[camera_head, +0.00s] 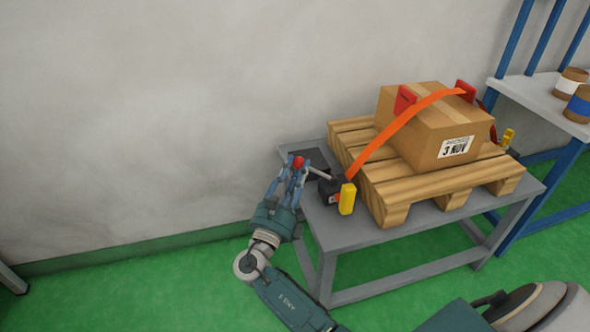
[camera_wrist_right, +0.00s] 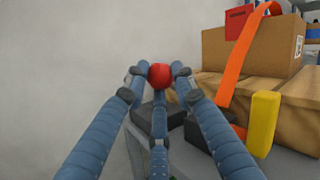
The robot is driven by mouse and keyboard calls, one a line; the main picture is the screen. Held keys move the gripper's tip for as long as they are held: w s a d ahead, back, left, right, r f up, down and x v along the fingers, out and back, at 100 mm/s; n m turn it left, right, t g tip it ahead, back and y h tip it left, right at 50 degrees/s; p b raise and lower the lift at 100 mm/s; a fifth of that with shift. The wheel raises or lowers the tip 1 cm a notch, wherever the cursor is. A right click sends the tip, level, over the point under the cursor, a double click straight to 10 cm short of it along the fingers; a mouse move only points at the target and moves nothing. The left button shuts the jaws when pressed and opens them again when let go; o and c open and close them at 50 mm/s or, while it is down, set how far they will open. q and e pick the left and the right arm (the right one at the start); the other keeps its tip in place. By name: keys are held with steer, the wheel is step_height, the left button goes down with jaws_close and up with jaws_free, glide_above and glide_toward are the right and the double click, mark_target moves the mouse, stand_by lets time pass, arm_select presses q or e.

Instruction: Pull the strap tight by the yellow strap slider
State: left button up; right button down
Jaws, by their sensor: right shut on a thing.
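The yellow strap slider (camera_head: 347,198) hangs at the near left end of the orange strap (camera_head: 392,131), beside a black ratchet block (camera_head: 328,190). In the right wrist view the yellow slider (camera_wrist_right: 263,123) stands upright at the right, apart from my fingers. The orange strap (camera_wrist_right: 239,65) runs up over the carton (camera_head: 432,125). My right gripper (camera_head: 296,167) is shut on a red knob (camera_wrist_right: 160,76) at the end of a grey lever that leads to the black block. Its fingers surround the knob. My left gripper is not in view.
The carton sits on a wooden pallet (camera_head: 400,181) on a grey table (camera_head: 375,236). Red corner guards (camera_head: 404,100) sit under the strap. A second yellow piece (camera_head: 508,137) is at the far right. A blue-framed shelf (camera_head: 540,95) with cans stands behind. The left floor is clear.

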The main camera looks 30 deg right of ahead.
steer(key=shift+s+d+f, duration=0.3)
steer(key=shift+s, duration=0.05)
stand_by(0.3)
steer(key=c, duration=1.7)
jaws_free()
steer(key=shift+o, duration=1.3)
steer(key=shift+s+d+r, duration=0.15)
steer(key=shift+s+r, duration=0.05)
steer(key=shift+w+a+r, duration=0.1)
steer(key=shift+w+a, duration=0.1)
steer(key=shift+a, duration=0.1)
steer(key=v, duration=1.2)
